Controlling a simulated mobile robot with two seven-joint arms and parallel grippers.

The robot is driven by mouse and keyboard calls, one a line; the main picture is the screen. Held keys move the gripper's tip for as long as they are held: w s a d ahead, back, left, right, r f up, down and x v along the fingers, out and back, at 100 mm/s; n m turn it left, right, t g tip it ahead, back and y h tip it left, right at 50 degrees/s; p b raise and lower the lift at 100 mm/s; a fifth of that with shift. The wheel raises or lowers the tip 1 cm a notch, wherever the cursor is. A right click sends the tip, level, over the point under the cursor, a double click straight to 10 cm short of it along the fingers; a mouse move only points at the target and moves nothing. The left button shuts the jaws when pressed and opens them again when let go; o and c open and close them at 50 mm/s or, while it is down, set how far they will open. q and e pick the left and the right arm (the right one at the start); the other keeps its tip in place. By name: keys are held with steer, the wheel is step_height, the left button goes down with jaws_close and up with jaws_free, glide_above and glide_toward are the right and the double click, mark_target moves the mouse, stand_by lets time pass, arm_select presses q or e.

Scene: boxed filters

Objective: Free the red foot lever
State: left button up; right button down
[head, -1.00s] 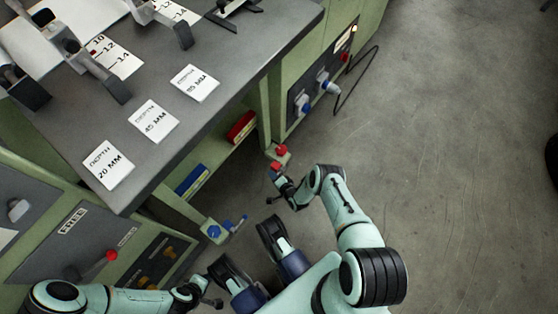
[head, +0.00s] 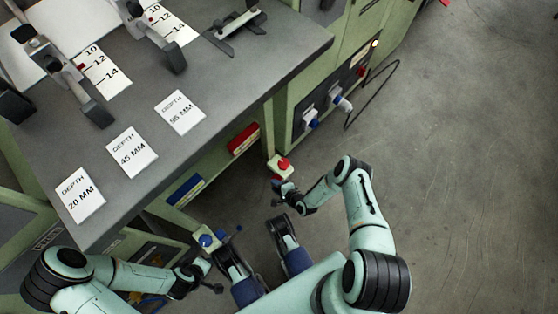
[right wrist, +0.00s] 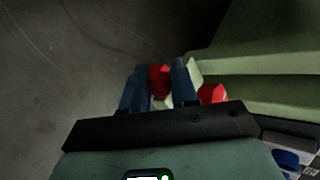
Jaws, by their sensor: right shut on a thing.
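The red foot lever (head: 277,177) shows as a small red end beside a pale box with a red knob (head: 284,163), low by the bench leg. My right gripper (head: 285,188) is at the lever. In the right wrist view its blue fingers (right wrist: 160,84) are closed around the red lever end (right wrist: 159,78). The red knob (right wrist: 212,94) is just right of the fingers. Most of the lever is hidden. My left gripper (head: 212,277) is open and empty, below a pale box with a blue knob (head: 206,240).
A grey bench top (head: 225,75) with depth cards overhangs on the left. A red label plate (head: 243,138) and a blue label plate (head: 185,190) are on the bench's green side. A socket panel (head: 325,110) with a loose black cable (head: 375,92) stands behind. The floor on the right is clear.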

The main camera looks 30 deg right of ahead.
arm_select(q)
steer(key=shift+d, duration=0.25)
arm_select(e)
steer(key=shift+w+d, duration=0.2)
steer(key=shift+d, duration=0.3)
steer(key=shift+r, duration=0.1)
steer(key=c, duration=1)
jaws_free()
arm_select(q)
steer(key=shift+w, duration=0.1)
arm_select(e)
steer(key=shift+o, duration=0.2)
steer(key=shift+s+a, duration=0.15)
steer(key=shift+a, duration=0.05)
steer(key=shift+s, duration=0.1)
arm_select(q)
step_height(320, 180, up, 7)
steer(key=w+d+t+p, duration=0.1)
steer(key=d+p, duration=0.1)
steer(key=p, duration=0.2)
steer(key=shift+w+d+f, duration=0.2)
steer(key=shift+w, duration=0.2)
arm_select(e)
steer(key=v, duration=1.3)
